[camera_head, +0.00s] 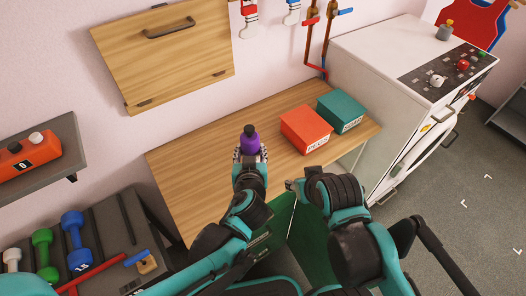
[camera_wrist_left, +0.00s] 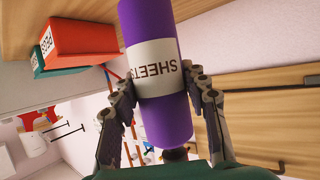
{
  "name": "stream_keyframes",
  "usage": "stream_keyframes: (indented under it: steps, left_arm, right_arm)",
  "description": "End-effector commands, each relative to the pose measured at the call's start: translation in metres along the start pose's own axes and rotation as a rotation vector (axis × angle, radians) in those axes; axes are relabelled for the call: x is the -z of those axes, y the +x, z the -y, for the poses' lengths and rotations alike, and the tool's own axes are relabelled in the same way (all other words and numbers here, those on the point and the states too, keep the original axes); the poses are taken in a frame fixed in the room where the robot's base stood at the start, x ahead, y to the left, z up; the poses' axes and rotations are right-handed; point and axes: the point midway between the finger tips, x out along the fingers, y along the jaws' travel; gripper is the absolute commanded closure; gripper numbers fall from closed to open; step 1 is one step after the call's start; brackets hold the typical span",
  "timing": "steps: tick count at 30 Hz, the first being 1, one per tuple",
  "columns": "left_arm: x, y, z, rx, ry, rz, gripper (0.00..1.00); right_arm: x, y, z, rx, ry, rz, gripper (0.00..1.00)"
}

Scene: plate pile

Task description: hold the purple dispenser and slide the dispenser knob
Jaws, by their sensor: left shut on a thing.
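The purple dispenser (camera_head: 249,142) is upright at the wooden table, with a dark knob (camera_head: 249,130) on top. In the left wrist view the dispenser (camera_wrist_left: 157,118) fills the middle, its white label reading "SHEETS" upside down. Its dark knob (camera_wrist_left: 175,155) shows near the bottom edge, partly hidden. My left gripper (camera_head: 251,155) is shut around the dispenser's body, with one finger on each side. My right gripper (camera_head: 293,186) is to the right of the dispenser and nearer, apart from it; its fingers are too small and hidden to tell open from shut.
A red box (camera_head: 305,128) and a teal box (camera_head: 340,111) stand on the table (camera_head: 200,155) to the right. A white cabinet (camera_head: 375,70) stands beyond them. Dumbbells (camera_head: 75,240) sit on a rack at lower left. The table left of the dispenser is clear.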

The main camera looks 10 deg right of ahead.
Motion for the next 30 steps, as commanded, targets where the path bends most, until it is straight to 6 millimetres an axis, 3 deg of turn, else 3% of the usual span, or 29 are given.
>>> stream_keyframes:
  steps: [3, 9, 24, 30]
  left_arm:
    - [-0.021, 0.022, 0.033, 0.007, -0.007, -0.002, 1.0]
    - [-0.031, 0.037, 0.064, 0.006, -0.008, -0.021, 1.0]
    - [-0.054, 0.048, 0.068, 0.003, -0.007, -0.026, 1.0]
    - [-0.054, 0.049, 0.068, 0.003, -0.007, -0.026, 1.0]
  right_arm:
    - [-0.012, 0.017, 0.0, 0.0, 0.0, 0.0, 0.6]
    - [-0.019, 0.027, 0.0, 0.0, 0.0, 0.0, 0.6]
    - [-0.032, 0.045, 0.0, 0.0, 0.0, 0.0, 0.6]
    - [-0.033, 0.046, 0.0, 0.0, 0.0, 0.0, 0.6]
